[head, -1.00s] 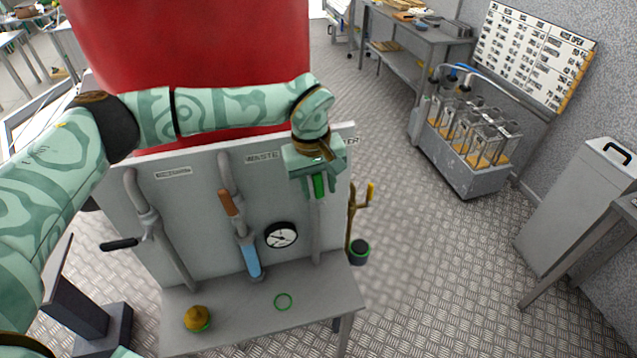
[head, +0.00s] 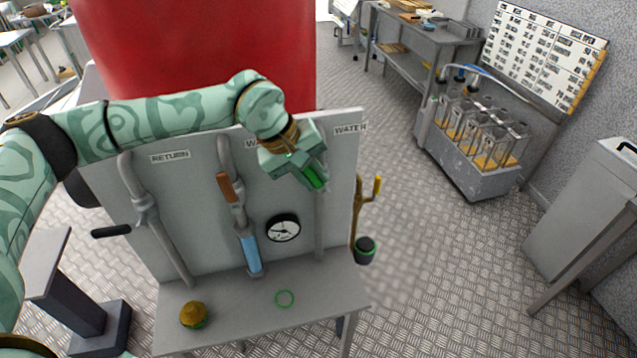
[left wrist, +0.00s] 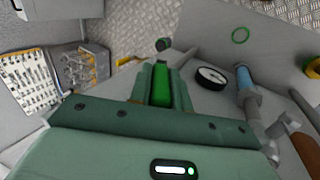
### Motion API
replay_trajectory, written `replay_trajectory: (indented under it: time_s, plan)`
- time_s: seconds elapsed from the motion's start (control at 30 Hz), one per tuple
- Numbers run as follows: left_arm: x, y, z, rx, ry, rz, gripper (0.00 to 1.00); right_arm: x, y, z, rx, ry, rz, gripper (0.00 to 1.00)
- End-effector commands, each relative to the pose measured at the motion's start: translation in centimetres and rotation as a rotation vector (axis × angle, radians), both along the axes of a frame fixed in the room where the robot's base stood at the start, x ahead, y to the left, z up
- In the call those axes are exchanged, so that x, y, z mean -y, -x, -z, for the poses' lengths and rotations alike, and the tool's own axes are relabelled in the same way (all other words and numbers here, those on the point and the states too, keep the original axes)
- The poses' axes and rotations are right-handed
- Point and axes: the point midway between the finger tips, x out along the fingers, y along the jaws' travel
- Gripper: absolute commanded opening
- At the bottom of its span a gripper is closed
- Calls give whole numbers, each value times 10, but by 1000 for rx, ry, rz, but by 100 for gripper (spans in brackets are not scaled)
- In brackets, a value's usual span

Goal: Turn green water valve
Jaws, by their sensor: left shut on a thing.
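The green water valve handle (head: 315,178) is on the pipe below the WATER label (head: 350,128), at the right of the grey panel (head: 205,175). My left gripper (head: 308,172) is shut on the handle, and the handle is tilted toward the lower right. In the left wrist view the green handle (left wrist: 161,88) lies between the two fingers. The gripper hides the upper part of the water pipe (head: 320,225). My right gripper is not in view.
A round gauge (head: 283,228) is beside the water pipe.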

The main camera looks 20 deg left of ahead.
Motion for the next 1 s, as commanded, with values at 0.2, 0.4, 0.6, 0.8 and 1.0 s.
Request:
replay_trajectory:
  time_s: [0.2,0.4,0.6,0.8,1.0]
  plan:
    - [-6,4,10,72,112,-2,0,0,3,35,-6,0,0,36]
    - [-9,6,10,116,175,-1,0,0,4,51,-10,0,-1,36]
    - [-9,7,9,134,201,1,0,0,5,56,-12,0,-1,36]
    - [-9,7,8,136,203,0,0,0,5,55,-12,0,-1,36]
    - [-9,7,8,136,203,0,27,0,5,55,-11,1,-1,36]
